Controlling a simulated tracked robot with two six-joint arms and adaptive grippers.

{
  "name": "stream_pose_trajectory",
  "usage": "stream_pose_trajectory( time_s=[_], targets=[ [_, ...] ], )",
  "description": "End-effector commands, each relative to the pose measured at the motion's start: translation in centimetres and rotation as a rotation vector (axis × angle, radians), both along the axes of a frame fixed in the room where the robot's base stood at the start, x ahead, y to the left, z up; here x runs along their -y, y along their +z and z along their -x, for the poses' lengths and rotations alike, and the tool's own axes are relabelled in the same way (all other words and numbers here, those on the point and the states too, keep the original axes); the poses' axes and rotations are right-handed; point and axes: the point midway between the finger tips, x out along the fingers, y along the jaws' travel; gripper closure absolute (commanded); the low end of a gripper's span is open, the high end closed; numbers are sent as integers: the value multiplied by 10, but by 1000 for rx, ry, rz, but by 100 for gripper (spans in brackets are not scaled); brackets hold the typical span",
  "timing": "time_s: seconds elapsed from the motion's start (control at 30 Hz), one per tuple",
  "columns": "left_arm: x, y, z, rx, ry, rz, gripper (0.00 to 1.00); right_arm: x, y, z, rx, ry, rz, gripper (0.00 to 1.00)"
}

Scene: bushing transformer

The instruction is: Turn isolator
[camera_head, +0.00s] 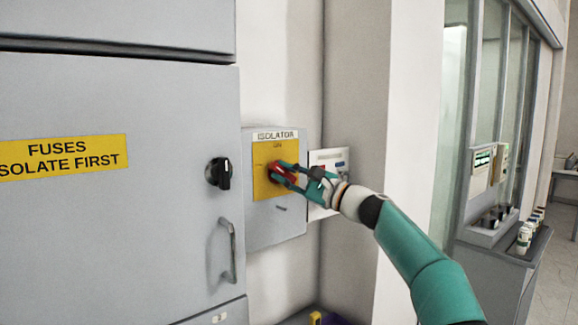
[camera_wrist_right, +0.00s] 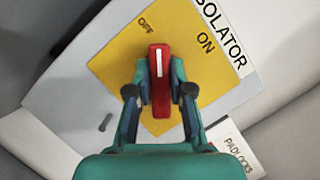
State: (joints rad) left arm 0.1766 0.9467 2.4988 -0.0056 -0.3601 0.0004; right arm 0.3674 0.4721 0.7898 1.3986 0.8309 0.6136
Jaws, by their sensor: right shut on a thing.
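The isolator is a grey box (camera_head: 262,222) on the wall with a yellow plate (camera_head: 262,185) and a red rotary handle (camera_wrist_right: 161,75). My right gripper (camera_head: 284,174) is shut on the handle, with one finger on each side of it in the right wrist view (camera_wrist_right: 160,92). The white line on the handle points between the OFF mark (camera_wrist_right: 147,25) and the ON mark (camera_wrist_right: 205,42), and looks nearer to OFF. The fingers hide part of the handle in the head view. My left gripper is not in view.
A large grey cabinet (camera_head: 110,230) with a black knob (camera_head: 218,173) and a metal door handle (camera_head: 228,250) stands left of the isolator. A white padlocks panel (camera_head: 330,160) is just right of it. Further right are a window and a bench (camera_head: 500,255).

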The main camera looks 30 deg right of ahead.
Motion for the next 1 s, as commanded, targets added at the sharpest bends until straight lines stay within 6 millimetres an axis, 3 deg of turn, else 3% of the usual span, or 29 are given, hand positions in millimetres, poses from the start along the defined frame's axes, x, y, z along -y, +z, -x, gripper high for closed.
stream_pose_trajectory(
  time_s=[0.5,1.0],
  targets=[
    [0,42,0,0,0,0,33,-3,-5,-2,26,10,457,100],
    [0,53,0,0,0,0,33,-3,-11,-2,39,12,641,100]
  ],
)
